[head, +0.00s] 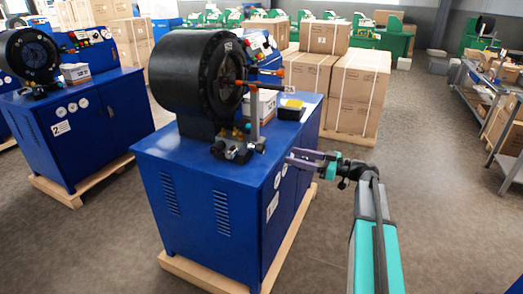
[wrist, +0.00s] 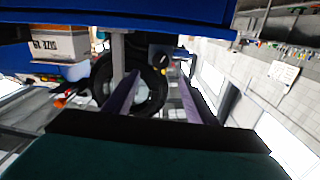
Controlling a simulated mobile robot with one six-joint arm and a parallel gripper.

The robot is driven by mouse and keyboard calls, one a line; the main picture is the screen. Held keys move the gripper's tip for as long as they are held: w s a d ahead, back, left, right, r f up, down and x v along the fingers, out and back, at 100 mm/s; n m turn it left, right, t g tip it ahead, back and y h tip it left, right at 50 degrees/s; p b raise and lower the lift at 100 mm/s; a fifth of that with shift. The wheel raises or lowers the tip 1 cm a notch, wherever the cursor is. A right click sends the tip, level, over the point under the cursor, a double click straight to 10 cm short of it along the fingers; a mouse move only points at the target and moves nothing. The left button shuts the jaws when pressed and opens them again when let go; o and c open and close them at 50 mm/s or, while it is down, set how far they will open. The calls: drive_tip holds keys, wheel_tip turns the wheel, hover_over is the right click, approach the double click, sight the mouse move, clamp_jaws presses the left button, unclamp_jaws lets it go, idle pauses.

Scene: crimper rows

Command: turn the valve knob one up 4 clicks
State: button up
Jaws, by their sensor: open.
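In the head view a blue crimper cabinet (head: 215,200) marked 1 carries a big black crimping head (head: 195,75). White round dials (head: 277,180) sit on its right-hand face. Small yellow and dark valve fittings (head: 238,132) stand on the top at the foot of the head; which is valve knob one I cannot tell. My gripper (head: 300,157) has purple fingers pointing left, at the right-hand face near the top edge. In the wrist view my gripper (wrist: 158,82) is open, its two fingers apart with nothing clearly held between them. A dark round part with a yellow spot (wrist: 162,58) shows beyond the fingertips.
A cardboard box (head: 262,103) and a yellow-topped black tray (head: 291,109) stand on the cabinet top, near a grey upright post (head: 254,115). A second blue crimper (head: 85,130) is at left. Stacked cartons (head: 355,90) stand behind. The floor at right is clear before a shelf (head: 490,110).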

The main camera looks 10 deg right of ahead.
sight(264, 149)
drive_tip(key=shift+a, duration=0.1)
drive_tip(key=p+x, duration=0.3)
drive_tip(key=x, duration=1)
drive_tip(key=shift+w+a, duration=0.25)
